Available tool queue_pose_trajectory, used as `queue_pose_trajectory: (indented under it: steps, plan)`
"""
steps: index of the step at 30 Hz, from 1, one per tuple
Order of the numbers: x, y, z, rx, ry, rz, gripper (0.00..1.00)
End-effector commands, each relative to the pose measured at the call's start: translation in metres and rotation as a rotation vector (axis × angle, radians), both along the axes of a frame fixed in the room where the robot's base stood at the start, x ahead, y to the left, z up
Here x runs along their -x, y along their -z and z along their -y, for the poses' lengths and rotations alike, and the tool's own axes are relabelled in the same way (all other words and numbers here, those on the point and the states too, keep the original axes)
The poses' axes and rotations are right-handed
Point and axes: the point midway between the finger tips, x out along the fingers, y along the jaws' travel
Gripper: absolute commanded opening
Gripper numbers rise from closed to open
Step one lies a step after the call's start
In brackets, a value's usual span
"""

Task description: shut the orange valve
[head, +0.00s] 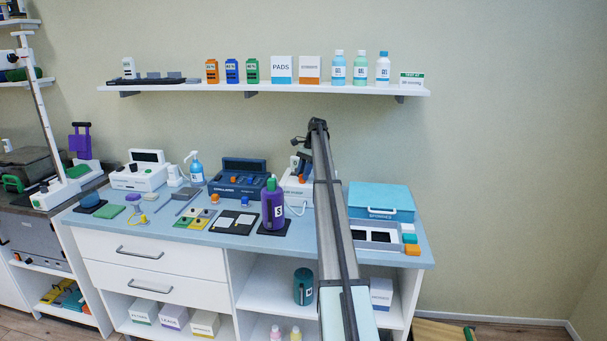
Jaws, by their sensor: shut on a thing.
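A small orange part, which looks like the orange valve (301,176), shows on the white device (294,190) at the back of the blue counter. My gripper (302,169) reaches down over this device from the far end of my arm. It appears shut on the orange valve, but the fingers are tiny and partly hidden. My arm covers the right part of the device. The valve's turned position is too small to tell.
A dark blue device (238,178) stands left of the white one. A purple bottle (273,208) stands in front on a dark mat. A teal case (381,201) lies right of my arm. A wall shelf (270,89) with bottles and boxes hangs above.

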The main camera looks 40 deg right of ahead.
Motion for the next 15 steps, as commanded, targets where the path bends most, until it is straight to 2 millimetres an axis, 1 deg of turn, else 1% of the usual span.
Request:
queue_pose_trajectory:
  steps: [12,13,15]
  plan:
    - [-0.0001,-0.0004,0.0010,0.003,-0.004,0.000,0.00]
    - [-0.0001,-0.0004,0.0010,0.003,-0.004,0.000,0.31]
    - [-0.0001,-0.0003,0.0010,0.002,-0.004,0.000,0.36]
